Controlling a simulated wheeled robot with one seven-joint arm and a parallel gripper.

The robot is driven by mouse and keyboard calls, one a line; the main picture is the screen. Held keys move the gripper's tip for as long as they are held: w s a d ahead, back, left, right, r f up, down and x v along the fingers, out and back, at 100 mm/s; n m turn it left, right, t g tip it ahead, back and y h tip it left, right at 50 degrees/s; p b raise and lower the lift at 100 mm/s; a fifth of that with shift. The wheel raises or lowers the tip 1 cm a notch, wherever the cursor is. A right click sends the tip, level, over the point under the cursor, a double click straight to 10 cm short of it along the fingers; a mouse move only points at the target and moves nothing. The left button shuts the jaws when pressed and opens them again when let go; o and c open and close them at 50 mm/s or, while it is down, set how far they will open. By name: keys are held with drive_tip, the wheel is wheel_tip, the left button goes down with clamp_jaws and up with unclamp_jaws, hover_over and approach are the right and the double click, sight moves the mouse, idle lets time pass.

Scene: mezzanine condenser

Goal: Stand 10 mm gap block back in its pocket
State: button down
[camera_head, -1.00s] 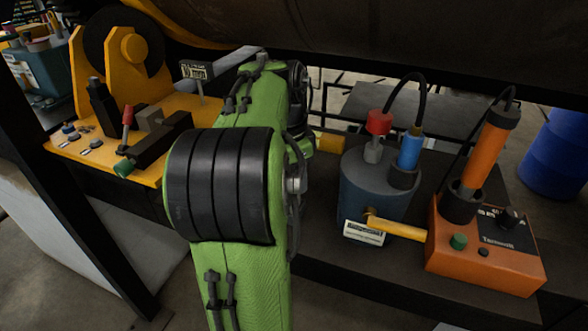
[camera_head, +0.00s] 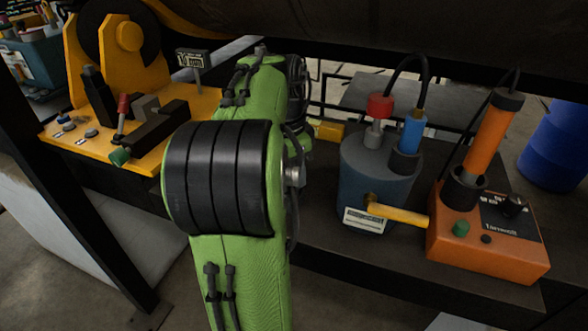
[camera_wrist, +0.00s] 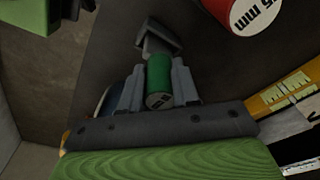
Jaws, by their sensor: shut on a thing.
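My gripper (camera_wrist: 157,88) shows in the wrist view with its two grey fingers shut on a green cylinder (camera_wrist: 158,72). The cylinder sits between the fingers, its marked end facing the camera; the marking is too small to read, so I cannot confirm it is the 10 mm gap block. In the head view my green arm hides the gripper and the cylinder. I cannot make out the pocket.
A red cylinder marked 15 mm (camera_wrist: 252,12) is at the wrist view's top right; yellow labelled surfaces (camera_wrist: 285,92) lie below it. In the head view, a blue-grey canister (camera_head: 370,190) and an orange box (camera_head: 485,240) stand right of my arm. A dark vessel (camera_head: 400,30) hangs overhead.

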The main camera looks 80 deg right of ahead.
drive_tip(key=c, duration=0.8)
unclamp_jaws()
drive_tip(key=shift+o, duration=0.2)
wheel_tip(320, 180, up, 16)
drive_tip(key=w+a+p, duration=0.1)
drive_tip(key=p, duration=0.6)
drive_tip(key=shift+w+f, duration=0.15)
drive_tip(key=shift+w, duration=0.05)
drive_tip(key=shift+a, duration=0.1)
